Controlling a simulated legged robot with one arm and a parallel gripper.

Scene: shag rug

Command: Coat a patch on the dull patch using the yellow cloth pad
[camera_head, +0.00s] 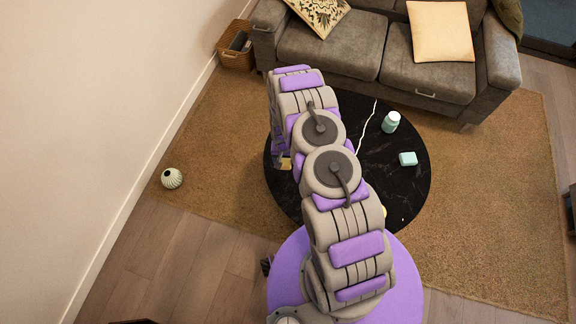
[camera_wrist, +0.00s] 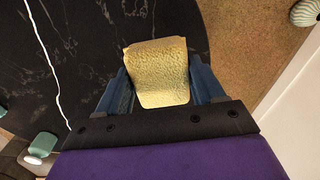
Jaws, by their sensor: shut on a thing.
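My gripper (camera_wrist: 158,66) is shut on the yellow cloth pad (camera_wrist: 156,84), with a blue finger on each side of it in the wrist view. In the head view a small part of the yellow pad (camera_head: 286,164) shows beside my arm, over the left part of the round black table (camera_head: 346,110). The dark tabletop with pale veins also shows in the wrist view (camera_wrist: 120,30). I cannot make out a dull patch in either view; my arm hides much of the table. Whether the pad touches the tabletop, I cannot tell.
A teal bottle (camera_head: 390,122) and a teal block (camera_head: 408,158) stand on the table's right part. A thin white line (camera_head: 366,126) crosses the tabletop. A grey sofa (camera_head: 330,45) stands behind. A striped round vase (camera_head: 172,178) is on the floor at left, near the wall.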

